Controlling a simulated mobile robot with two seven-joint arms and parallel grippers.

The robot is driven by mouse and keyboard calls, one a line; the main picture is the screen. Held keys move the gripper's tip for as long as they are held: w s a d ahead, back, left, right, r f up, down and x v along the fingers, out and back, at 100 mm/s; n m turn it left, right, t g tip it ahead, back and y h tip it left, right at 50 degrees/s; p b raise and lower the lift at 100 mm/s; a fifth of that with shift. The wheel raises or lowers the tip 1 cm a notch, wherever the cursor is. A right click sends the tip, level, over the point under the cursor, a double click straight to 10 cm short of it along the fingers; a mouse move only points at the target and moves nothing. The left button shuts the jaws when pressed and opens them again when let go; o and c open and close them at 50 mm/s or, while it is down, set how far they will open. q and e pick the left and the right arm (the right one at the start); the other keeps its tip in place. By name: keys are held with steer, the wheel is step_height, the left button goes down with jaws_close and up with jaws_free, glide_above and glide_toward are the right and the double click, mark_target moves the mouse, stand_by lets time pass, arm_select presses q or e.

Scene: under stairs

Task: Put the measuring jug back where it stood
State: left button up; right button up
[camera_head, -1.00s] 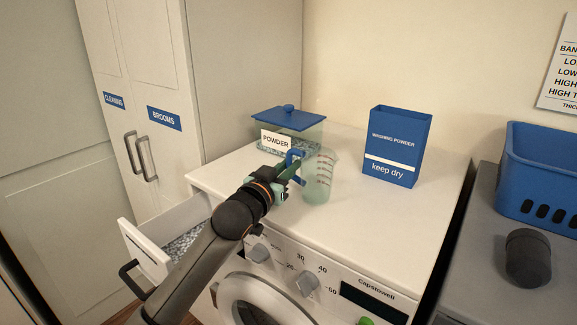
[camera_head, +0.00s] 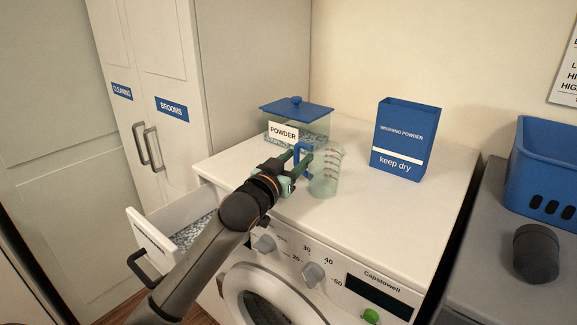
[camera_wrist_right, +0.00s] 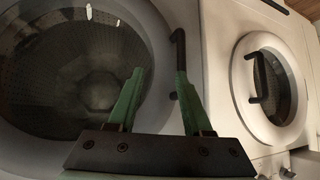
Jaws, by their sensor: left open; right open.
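The measuring jug (camera_head: 326,172) is clear greenish plastic with red markings and a blue handle. It stands upright on the white washing machine top (camera_head: 395,215), just right of the powder tub. My left gripper (camera_head: 301,158) is open at the jug's handle, with its green fingers beside the handle; whether they touch it I cannot tell. The arm hides part of the machine's front edge. My right gripper (camera_wrist_right: 160,73) is open and empty in the right wrist view, in front of a round machine door (camera_wrist_right: 75,75).
A blue-lidded powder tub (camera_head: 312,122) stands behind the jug and a blue washing powder box (camera_head: 397,140) to its right. An open drawer (camera_head: 153,235) holds grainy powder. A blue basket (camera_head: 545,165) and dark cylinder (camera_head: 536,253) are on the grey surface at right.

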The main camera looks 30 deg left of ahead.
arm_select(q)
steer(key=shift+s, duration=0.4)
steer(key=s+d+b, duration=0.1)
steer(key=s+b, duration=0.1)
steer(key=s, duration=0.9)
steer(key=shift+d, duration=0.15)
steer(key=shift+s, duration=0.1)
